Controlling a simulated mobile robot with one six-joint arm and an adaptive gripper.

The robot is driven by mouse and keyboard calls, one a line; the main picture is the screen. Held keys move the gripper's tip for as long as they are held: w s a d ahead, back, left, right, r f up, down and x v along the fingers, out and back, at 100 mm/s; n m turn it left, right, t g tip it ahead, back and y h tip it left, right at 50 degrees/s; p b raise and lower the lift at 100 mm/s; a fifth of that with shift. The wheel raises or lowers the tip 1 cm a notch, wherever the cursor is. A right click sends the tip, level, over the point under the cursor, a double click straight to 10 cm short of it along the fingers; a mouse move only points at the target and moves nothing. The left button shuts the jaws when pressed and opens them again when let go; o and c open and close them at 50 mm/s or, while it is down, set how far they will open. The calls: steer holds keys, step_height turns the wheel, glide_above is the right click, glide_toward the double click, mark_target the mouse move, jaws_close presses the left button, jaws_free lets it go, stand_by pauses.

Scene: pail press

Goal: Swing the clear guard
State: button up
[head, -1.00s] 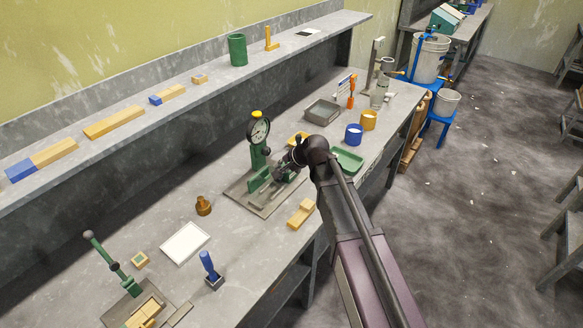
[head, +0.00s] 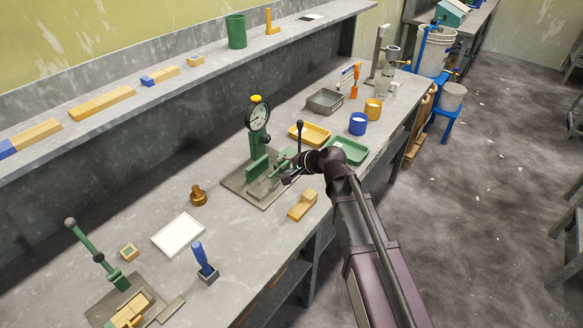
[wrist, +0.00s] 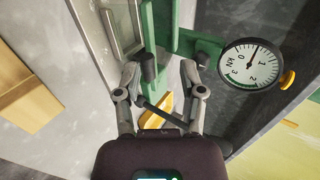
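A green press with a round dial gauge (head: 258,115) stands on a grey base plate (head: 240,187) on the bench. A dark lever with a ball knob (head: 299,127) stands upright at its right side. I cannot make out a clear guard in either view. My gripper (head: 290,179) is just right of the press, low over its plate. In the wrist view my gripper (wrist: 160,72) is open, its two fingers apart. A dark round end (wrist: 149,66) shows between them, near the left finger; I cannot tell whether they touch. The gauge (wrist: 252,65) is to the right there.
A yellow tray (head: 310,132), a green tray (head: 348,151) and a blue cup (head: 358,124) stand behind my gripper. A wooden block (head: 302,205) lies at the bench's front edge. A white tray (head: 178,236) and a brass piece (head: 198,196) are to the left.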

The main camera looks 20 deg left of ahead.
steer(key=shift+c, duration=0.4)
steer(key=shift+d, duration=0.25)
jaws_close()
steer(key=shift+w+d+f, duration=0.1)
steer(key=shift+d+f, duration=0.05)
steer(key=shift+d, duration=0.15)
steer(key=s+d+f+n+g+h+p, duration=0.15)
steer(key=d+h, duration=0.35)
steer(key=d, duration=1.4)
steer(key=s+d+f+n+g+h+p, duration=0.1)
steer(key=s+d+f+h+p, duration=0.3)
steer(key=d, duration=1.4)
steer(key=w+a+r+h+p, duration=0.1)
steer(key=w+a+r+p, duration=0.1)
steer(key=a+r+p, duration=0.3)
steer(key=w+a+r+m+p, duration=0.1)
steer(key=w+a+r, duration=0.2)
steer(key=a, duration=0.4)
steer(key=w+a+r+h+p, duration=0.1)
steer(key=w+a+r+p, duration=0.1)
steer(key=a+r+p, duration=0.6)
steer(key=a, duration=0.8)
steer(key=a+r+m+p, duration=0.1)
steer(key=a+r+p, duration=0.2)
steer(key=a, duration=0.9)
steer(key=shift+s+a+r, duration=0.25)
steer(key=shift+s+r, duration=0.2)
steer(key=shift+r, duration=0.25)
